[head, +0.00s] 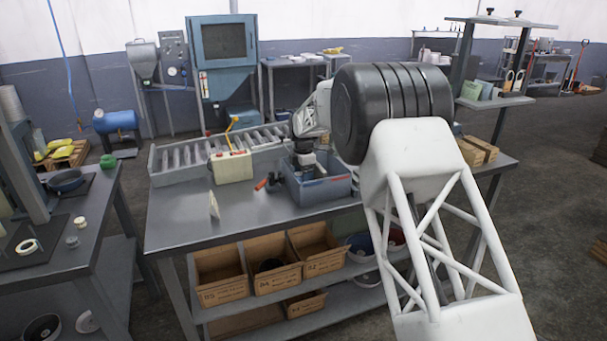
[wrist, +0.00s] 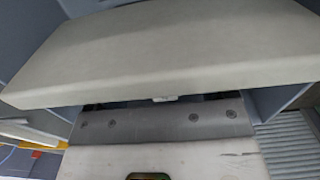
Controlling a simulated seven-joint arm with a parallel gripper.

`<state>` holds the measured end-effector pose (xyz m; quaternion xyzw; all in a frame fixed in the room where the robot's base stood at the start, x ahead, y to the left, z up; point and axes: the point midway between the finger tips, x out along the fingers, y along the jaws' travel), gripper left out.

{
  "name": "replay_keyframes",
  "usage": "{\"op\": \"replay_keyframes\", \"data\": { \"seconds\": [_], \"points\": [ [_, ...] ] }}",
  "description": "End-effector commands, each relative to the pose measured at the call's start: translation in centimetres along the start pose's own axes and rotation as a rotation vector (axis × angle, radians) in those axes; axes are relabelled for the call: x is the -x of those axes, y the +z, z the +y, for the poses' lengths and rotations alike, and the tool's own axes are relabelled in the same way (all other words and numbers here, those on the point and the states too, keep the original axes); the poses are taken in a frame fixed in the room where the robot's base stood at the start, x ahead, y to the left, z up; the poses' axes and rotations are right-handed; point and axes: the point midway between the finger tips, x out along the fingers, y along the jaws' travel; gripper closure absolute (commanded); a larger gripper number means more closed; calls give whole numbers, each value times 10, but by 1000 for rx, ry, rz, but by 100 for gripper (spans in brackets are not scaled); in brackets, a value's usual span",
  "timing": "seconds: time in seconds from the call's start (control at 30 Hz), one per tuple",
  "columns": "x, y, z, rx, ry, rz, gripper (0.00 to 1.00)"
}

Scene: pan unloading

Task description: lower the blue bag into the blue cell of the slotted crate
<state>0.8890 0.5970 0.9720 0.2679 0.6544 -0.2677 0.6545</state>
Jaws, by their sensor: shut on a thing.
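The slotted crate (head: 328,190) is an open blue-grey box on the workbench, right of its middle. My gripper (head: 304,168) points down into the crate's left part and is shut. The blue bag in it cannot be made out in the head view; the gripper and the crate walls hide it. I cannot tell how deep it is or whether it touches the crate floor. In the wrist view a broad pale slab and a grey bolted bar cover most of the picture. Blue-grey crate walls (wrist: 270,104) show beside them. The cells' colours do not show.
A cream control box (head: 232,166) with a yellow-topped post stands left of the crate. A roller conveyor (head: 185,158) runs behind it. A red-handled tool (head: 261,184) lies close to the crate's left side. A small card (head: 214,206) stands on the workbench (head: 180,215), whose front left is mostly clear.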

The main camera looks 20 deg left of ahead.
Motion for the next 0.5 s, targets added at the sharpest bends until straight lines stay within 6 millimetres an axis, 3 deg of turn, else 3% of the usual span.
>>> {"op": "replay_keyframes", "data": {
  "seconds": [0.5],
  "points": [
    [-5,0,0,0,0,0,49]
  ]
}}
